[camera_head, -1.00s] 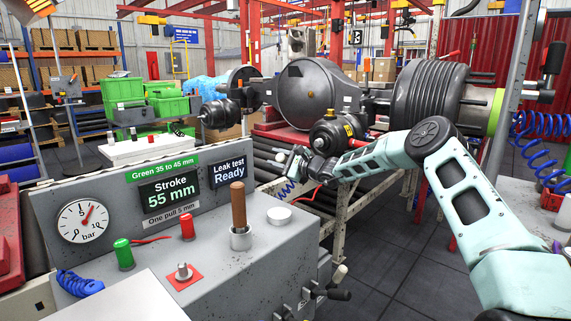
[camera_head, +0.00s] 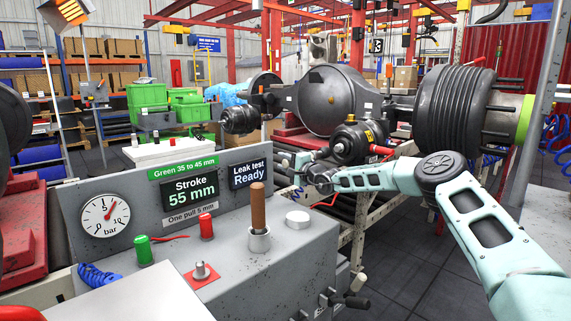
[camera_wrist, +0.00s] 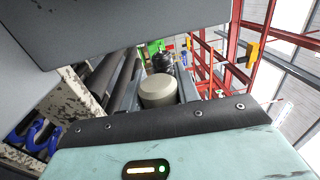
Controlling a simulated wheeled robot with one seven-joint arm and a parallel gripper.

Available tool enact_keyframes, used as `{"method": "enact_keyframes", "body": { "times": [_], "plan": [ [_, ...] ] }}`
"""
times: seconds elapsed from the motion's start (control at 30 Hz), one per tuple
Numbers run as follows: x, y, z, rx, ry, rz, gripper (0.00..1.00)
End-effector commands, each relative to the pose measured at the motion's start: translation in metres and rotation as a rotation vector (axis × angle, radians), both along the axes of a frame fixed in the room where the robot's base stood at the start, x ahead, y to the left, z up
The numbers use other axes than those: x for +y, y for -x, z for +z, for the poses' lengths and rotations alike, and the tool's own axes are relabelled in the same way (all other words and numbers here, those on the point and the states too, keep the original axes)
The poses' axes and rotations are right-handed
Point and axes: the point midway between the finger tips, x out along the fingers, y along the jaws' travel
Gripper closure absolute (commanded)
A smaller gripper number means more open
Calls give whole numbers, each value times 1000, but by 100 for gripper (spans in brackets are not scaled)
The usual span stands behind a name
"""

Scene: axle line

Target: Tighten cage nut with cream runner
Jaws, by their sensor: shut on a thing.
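My gripper (camera_head: 312,174) is at the end of my teal arm, in front of and slightly below the black brake chamber (camera_head: 352,144) on the axle. It is shut on a small pale thing, which I take to be the cream runner (camera_head: 301,163). In the wrist view a cream cylinder (camera_wrist: 158,90) shows in the middle, behind a dark edge of my wrist. The gripper's fingers are not clear there. The chamber has a yellow tag and a red part near its near end. The cage nut is too small or hidden to make out.
The grey test bench (camera_head: 290,255) stands at front left, with a gauge (camera_head: 105,216), a wooden-handled tool (camera_head: 257,210) in a cup and a display (camera_head: 190,192) reading "Stroke 55 mm". The axle (camera_head: 327,100) lies behind my gripper. Floor is clear at lower right.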

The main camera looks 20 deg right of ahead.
Motion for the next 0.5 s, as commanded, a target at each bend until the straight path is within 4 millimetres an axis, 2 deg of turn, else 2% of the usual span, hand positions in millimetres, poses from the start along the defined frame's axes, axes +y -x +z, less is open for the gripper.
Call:
{"method": "enact_keyframes", "body": {
  "times": [0.33,0.5],
  "plan": [
    [0,0,3,-7,7,-1,100],
    [-11,-4,3,-9,5,-2,100]
  ]
}}
